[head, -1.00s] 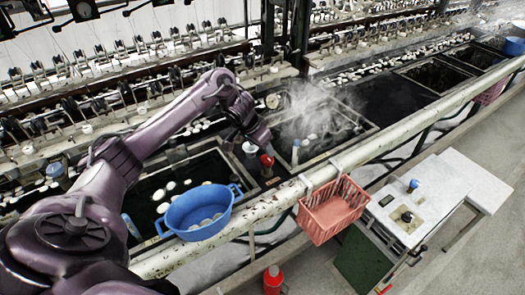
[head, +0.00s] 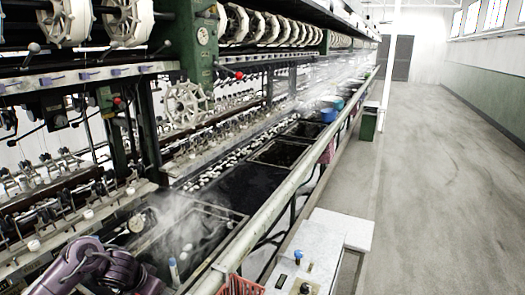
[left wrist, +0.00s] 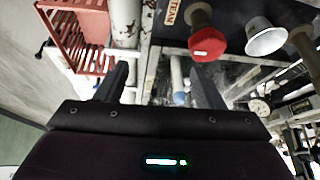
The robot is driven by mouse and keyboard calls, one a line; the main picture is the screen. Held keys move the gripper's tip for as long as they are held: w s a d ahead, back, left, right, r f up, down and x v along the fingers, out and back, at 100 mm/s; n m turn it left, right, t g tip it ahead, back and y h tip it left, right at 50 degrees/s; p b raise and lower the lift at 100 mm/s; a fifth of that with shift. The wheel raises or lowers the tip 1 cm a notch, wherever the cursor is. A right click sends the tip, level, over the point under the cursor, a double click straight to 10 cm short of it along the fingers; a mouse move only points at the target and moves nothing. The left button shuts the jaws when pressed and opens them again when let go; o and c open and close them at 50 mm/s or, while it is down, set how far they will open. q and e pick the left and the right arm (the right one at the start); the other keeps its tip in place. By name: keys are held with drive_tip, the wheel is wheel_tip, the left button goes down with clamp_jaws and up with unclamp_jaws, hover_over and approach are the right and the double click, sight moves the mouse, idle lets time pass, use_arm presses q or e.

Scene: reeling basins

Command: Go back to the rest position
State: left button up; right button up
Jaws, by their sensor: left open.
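My left gripper (left wrist: 160,78) shows in the left wrist view with its two dark fingers spread apart and nothing between them. A red knob (left wrist: 208,43) is just beyond the right finger, apart from it as far as I can see. A white cup-shaped part (left wrist: 265,38) is to the right of the knob. In the head view only purple links of my left arm show at the bottom left; its gripper is not visible there. My right gripper is in neither view.
A red basket (left wrist: 75,35) and a painted rail (left wrist: 123,20) are near the left finger. In the head view, the rail (head: 265,215) runs along the dark basins (head: 280,152). A white table (head: 340,228) stands beside it. The floor aisle (head: 440,150) at right is clear.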

use_arm(q)
drive_tip(key=s+d+f+m+t, duration=0.15)
drive_tip(key=s+d, duration=0.25)
drive_tip(key=d, duration=0.4)
drive_tip(key=s+d+f, duration=0.2)
drive_tip(key=s+d, duration=0.3)
drive_tip(key=d, duration=0.4)
drive_tip(key=s+a+r+n+g, duration=0.2)
drive_tip(key=s, duration=0.7)
drive_tip(key=s+a+r+n+g, duration=0.1)
drive_tip(key=s+a+r+g, duration=0.1)
drive_tip(key=s, duration=0.8)
wheel_tip(320, 180, down, 28)
drive_tip(key=f+b, duration=0.1)
drive_tip(key=s+a+f+g+b, duration=0.1)
drive_tip(key=s+a+f, duration=0.2)
drive_tip(key=s+f, duration=1.6)
wheel_tip(320, 180, down, 2)
drive_tip(key=shift+s+f+g+y, duration=0.15)
drive_tip(key=shift+f+g+y, duration=0.05)
drive_tip(key=shift+g+y, duration=0.2)
drive_tip(key=shift+a, duration=0.1)
